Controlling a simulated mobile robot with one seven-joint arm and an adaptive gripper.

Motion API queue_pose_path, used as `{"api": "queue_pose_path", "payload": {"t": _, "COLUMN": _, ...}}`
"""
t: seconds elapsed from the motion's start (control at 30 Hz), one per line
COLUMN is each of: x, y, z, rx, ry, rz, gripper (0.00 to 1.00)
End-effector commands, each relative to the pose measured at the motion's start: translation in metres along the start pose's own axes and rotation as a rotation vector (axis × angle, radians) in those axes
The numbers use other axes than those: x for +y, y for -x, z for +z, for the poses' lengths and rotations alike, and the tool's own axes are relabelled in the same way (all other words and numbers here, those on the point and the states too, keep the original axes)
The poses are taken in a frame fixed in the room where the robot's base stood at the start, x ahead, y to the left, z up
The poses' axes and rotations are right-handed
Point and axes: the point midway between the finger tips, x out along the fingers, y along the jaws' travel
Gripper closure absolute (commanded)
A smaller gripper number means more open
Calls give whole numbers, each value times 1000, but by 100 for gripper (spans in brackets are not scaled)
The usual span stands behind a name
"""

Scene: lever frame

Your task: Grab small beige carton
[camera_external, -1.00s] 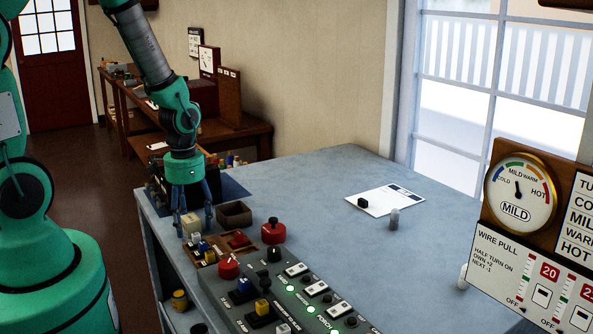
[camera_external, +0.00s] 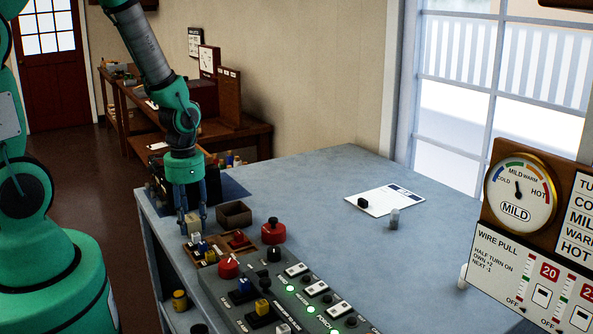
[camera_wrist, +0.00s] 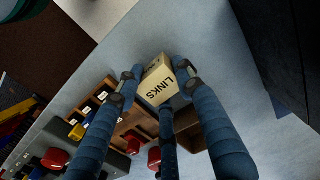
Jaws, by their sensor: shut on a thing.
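The small beige carton (camera_external: 193,226) stands near the left edge of the blue-grey table, partly hidden by my fingers. In the wrist view the carton (camera_wrist: 154,83) carries the black word "LINKS" and sits between the blue fingers. My gripper (camera_external: 192,216) points down over it, with fingers closed against its sides; the wrist view shows my gripper (camera_wrist: 157,80) around it too. I cannot tell whether the carton's bottom touches the table.
An open brown box (camera_external: 234,213) stands just right of the carton. A wooden tray (camera_external: 215,262) with small coloured blocks and a red knob (camera_external: 272,231) are close by. A grey control panel (camera_external: 283,306) lies nearer the camera. The table's middle is mostly clear.

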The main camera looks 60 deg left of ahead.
Motion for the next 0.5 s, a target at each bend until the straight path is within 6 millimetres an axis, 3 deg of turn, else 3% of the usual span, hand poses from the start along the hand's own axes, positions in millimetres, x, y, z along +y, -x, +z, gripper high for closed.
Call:
{"api": "queue_pose_path", "payload": {"t": 0.17, "x": 0, "y": 9, "z": -1, "rx": 2, "ry": 0, "rz": -1, "gripper": 90}}
{"api": "queue_pose_path", "payload": {"t": 0.37, "x": 0, "y": 34, "z": -1, "rx": 4, "ry": 0, "rz": -1, "gripper": 90}}
{"api": "queue_pose_path", "payload": {"t": 0.5, "x": 4, "y": 37, "z": 18, "rx": 0, "ry": 0, "rz": 0, "gripper": 90}}
